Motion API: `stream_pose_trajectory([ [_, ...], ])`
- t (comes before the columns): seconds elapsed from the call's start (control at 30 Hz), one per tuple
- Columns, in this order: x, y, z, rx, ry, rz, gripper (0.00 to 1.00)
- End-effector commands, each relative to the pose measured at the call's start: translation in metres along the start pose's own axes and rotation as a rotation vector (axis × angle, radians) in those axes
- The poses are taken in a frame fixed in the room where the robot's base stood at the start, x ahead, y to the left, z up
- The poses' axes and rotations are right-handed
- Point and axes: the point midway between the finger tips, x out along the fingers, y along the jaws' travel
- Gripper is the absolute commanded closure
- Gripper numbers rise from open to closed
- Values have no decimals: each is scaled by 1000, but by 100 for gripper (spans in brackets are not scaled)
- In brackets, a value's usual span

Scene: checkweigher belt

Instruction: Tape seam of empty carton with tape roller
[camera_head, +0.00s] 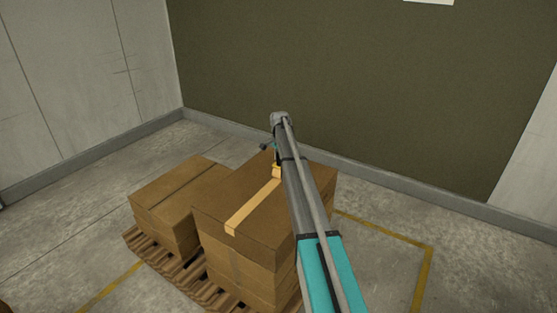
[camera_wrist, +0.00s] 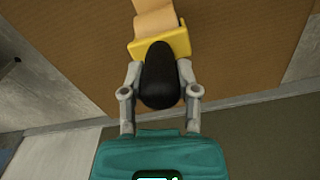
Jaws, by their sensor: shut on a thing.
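The tape roller has a black handle (camera_wrist: 160,78) and a yellow head (camera_wrist: 168,44). My gripper (camera_wrist: 158,72) is shut on the handle, one grey finger on each side. The carton (camera_head: 215,208) is the top one of the taller stack, brown and closed. A pale tape strip (camera_head: 250,209) runs along its top from the near edge back to the roller; it also shows in the wrist view (camera_wrist: 156,20). The roller's contact with the carton top is hard to judge.
A lower carton (camera_head: 180,190) with a dark seam line stands at left on the same wooden pallet (camera_head: 141,247). More cartons (camera_head: 240,275) lie beneath the taped one. Yellow floor lines (camera_head: 385,231) border the pallet area. A dark green wall (camera_head: 390,90) stands behind, with clear floor before it.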

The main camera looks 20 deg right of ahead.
Motion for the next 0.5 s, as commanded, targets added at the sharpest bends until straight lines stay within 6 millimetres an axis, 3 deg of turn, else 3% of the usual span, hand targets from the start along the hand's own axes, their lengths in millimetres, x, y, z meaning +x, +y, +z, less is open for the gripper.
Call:
stream_pose_trajectory([
  [0.5, 0, -2, -8, 0, 0, 0, 100],
])
